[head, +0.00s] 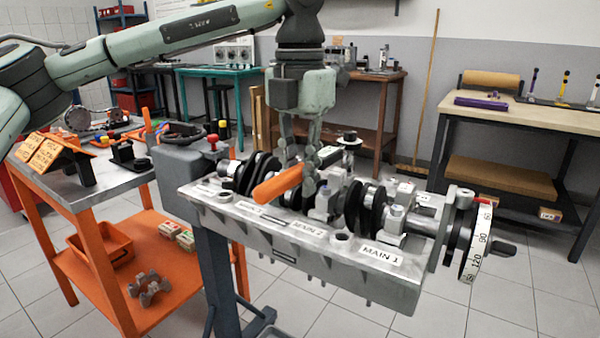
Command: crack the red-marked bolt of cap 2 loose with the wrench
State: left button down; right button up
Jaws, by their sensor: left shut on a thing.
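My left gripper (311,180) points down over the engine block (215,200) and is shut on the wrench, whose orange handle (278,185) slants down to the left across the crankshaft (375,208). The wrench's head is mostly hidden by the fingers. Cap 2 (324,204) is the metal block behind the MAIN 2 label (307,230), just below and beside my fingertips. I cannot make out a red mark on its bolts, nor whether the wrench sits on one. My right gripper is not in view.
Cap 1 (394,222) stands behind the MAIN 1 label, with a graduated wheel (475,242) at the block's right end. An orange cart (105,245) holding tools and parts stands left. A wooden workbench (540,115) stands back right. Floor at lower right is clear.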

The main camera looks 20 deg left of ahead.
pick_arm(q)
jog(key=shift+f+b, duration=0.45)
jog(key=shift+f, duration=0.2)
dwell(0.5)
jog(key=shift+d, duration=0.1)
dwell(0.3)
jog(key=shift+s+d+n, duration=0.15)
jog(key=shift+d+n, duration=0.45)
jog(key=shift+d, duration=0.1)
jog(key=shift+d, duration=0.1)
jog(key=shift+d+n+b, duration=0.3)
jog(key=shift+d+n, duration=0.2)
jog(key=shift+d, duration=0.2)
jog(key=shift+s+d, duration=0.1)
jog(key=shift+d, duration=0.15)
jog(key=shift+d+n, duration=0.55)
jog(key=shift+n, duration=0.05)
jog(key=shift+d, duration=0.1)
dwell(0.3)
